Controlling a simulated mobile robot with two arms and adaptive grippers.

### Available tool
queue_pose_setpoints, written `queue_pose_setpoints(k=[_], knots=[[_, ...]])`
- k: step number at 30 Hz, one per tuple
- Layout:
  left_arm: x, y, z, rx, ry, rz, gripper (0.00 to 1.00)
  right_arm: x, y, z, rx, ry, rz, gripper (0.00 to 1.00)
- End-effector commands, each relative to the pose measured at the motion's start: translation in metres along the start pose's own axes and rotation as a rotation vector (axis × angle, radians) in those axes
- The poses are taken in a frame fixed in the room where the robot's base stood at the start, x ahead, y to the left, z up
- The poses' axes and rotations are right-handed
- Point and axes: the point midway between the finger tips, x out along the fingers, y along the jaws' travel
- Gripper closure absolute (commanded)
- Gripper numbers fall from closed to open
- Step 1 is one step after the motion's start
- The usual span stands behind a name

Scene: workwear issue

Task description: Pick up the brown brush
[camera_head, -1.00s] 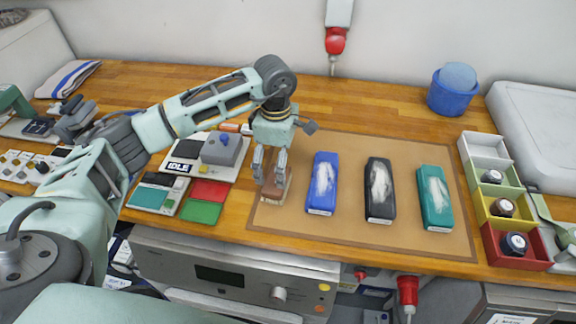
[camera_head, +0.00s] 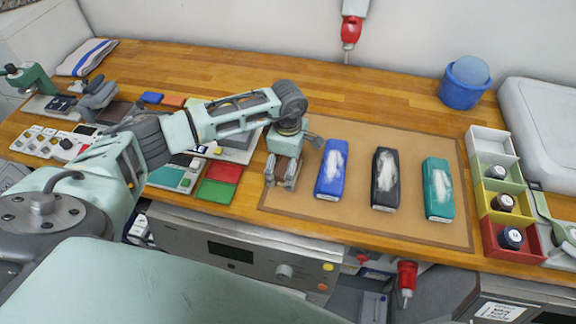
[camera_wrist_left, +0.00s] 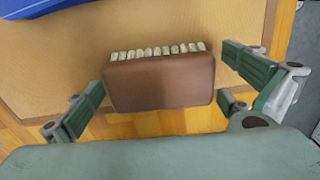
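The brown brush (camera_wrist_left: 160,82) with a row of pale bristles lies at the left end of the tan mat, seen close up in the left wrist view. In the head view it is mostly hidden by my left gripper (camera_head: 280,182), which points down over it. My left gripper is open. In the left wrist view its fingers (camera_wrist_left: 165,95) stand on either side of the brush with a visible gap at each side. My right gripper is not in view.
A blue case (camera_head: 331,170), a black one (camera_head: 385,180) and a teal one (camera_head: 438,190) lie right of the brush on the mat (camera_head: 360,228). Red and green panels (camera_head: 215,191) are at its left. Open coloured bins (camera_head: 489,245) stand at the right.

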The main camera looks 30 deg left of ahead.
Motion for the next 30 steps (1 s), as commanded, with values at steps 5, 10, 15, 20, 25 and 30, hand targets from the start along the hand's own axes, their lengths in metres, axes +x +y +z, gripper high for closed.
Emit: queue_pose_setpoints(k=[5, 10, 15, 20, 25, 30], knots=[[0.0, 0.0, 0.0, 0.0, 0.0, 0.0, 0.18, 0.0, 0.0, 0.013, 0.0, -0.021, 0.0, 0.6], [-0.001, 0.0, 0.0, 0.0, 0.0, 0.0, 0.32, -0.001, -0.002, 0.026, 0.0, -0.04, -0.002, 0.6], [-0.001, 0.0, 0.0, 0.0, 0.0, 0.001, 0.42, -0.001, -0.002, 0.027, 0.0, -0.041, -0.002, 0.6], [-0.001, 0.0, 0.0, 0.0, -0.001, 0.001, 0.42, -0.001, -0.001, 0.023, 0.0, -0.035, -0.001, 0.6], [-0.007, 0.001, 0.0, 0.0, -0.001, 0.003, 0.42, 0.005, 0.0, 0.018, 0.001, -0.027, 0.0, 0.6], [-0.028, 0.002, 0.0, 0.0, -0.001, 0.007, 0.42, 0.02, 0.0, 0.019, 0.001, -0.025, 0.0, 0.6]])
